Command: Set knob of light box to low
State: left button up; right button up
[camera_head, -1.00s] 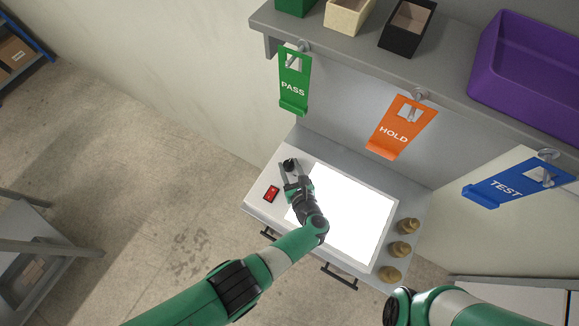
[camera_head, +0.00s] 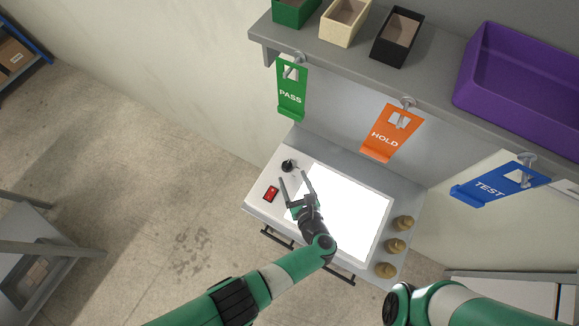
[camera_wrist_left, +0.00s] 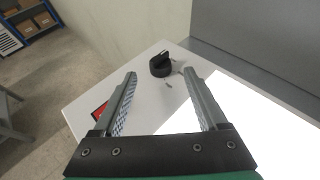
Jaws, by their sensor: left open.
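The light box shows as a lit white panel (camera_head: 350,220) set in a pale worktop. Its black knob (camera_head: 288,165) sits at the panel's upper left corner. In the left wrist view the knob (camera_wrist_left: 161,65) stands beyond my fingertips, with a small pale mark beside its base. Its setting is too small to read. My left gripper (camera_head: 292,176) is open and empty, with its fingers pointing at the knob and apart from it. It also shows in the left wrist view (camera_wrist_left: 160,75). My right arm is at the lower right; its fingers are not in view.
A red switch (camera_head: 271,194) lies left of my left gripper. Several tan knobs (camera_head: 396,245) line the worktop's right side. Green PASS (camera_head: 291,92), orange HOLD (camera_head: 391,133) and blue TEST (camera_head: 498,186) tags hang from the shelf above, which bears bins and a purple tray (camera_head: 520,85).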

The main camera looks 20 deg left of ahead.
pick_arm(q)
jog(key=v, duration=0.5)
jog(key=shift+s+d+r+p, duration=0.15)
jog(key=shift+s+d+p, duration=0.1)
jog(key=shift+s+p, duration=0.1)
jog(key=shift+w, duration=0.1)
pick_arm(e)
jog(key=shift+r, duration=0.7)
jog(key=shift+s, duration=0.1)
